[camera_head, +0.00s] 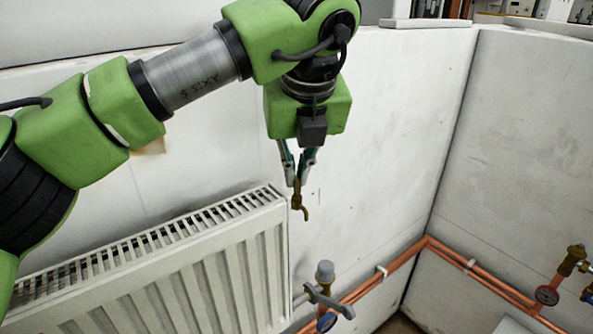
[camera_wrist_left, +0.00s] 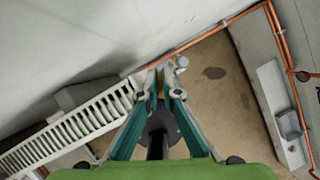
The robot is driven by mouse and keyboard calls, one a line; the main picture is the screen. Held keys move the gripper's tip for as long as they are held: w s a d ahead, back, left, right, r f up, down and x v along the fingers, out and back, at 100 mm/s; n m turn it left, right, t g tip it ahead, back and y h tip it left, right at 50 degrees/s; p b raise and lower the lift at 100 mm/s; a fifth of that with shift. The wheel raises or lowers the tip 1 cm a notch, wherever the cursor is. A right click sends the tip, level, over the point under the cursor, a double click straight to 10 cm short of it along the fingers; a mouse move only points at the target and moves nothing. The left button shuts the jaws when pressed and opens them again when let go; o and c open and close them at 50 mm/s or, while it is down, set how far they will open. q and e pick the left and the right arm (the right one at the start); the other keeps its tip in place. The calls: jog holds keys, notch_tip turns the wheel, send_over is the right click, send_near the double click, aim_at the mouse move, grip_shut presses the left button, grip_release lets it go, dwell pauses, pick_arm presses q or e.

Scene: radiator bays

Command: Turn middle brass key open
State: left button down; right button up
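My left gripper (camera_head: 297,182) points down beside the top right end of the white radiator (camera_head: 238,262). Its fingers are closed on a small brass key (camera_head: 299,203), whose hooked lower end hangs below the fingertips. In the left wrist view the fingertips (camera_wrist_left: 160,88) come close together with a thin brass strip (camera_wrist_left: 159,80) between them. The key appears in the air, above and left of a valve with a grey cap (camera_head: 325,270). I cannot tell whether it touches anything else. My right gripper is not in view.
Copper pipes (camera_head: 400,262) run along the wall and round the corner. A grey lever-shaped part (camera_head: 328,301) is below the capped valve. A brass valve (camera_head: 572,259) and a dark gauge (camera_head: 546,295) stand at the right. The wall right of my gripper is clear.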

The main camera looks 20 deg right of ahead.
pick_arm(q)
jog(key=c, duration=2.2)
grip_release()
jog(key=shift+c, duration=0.2)
jog(key=v, duration=1.2)
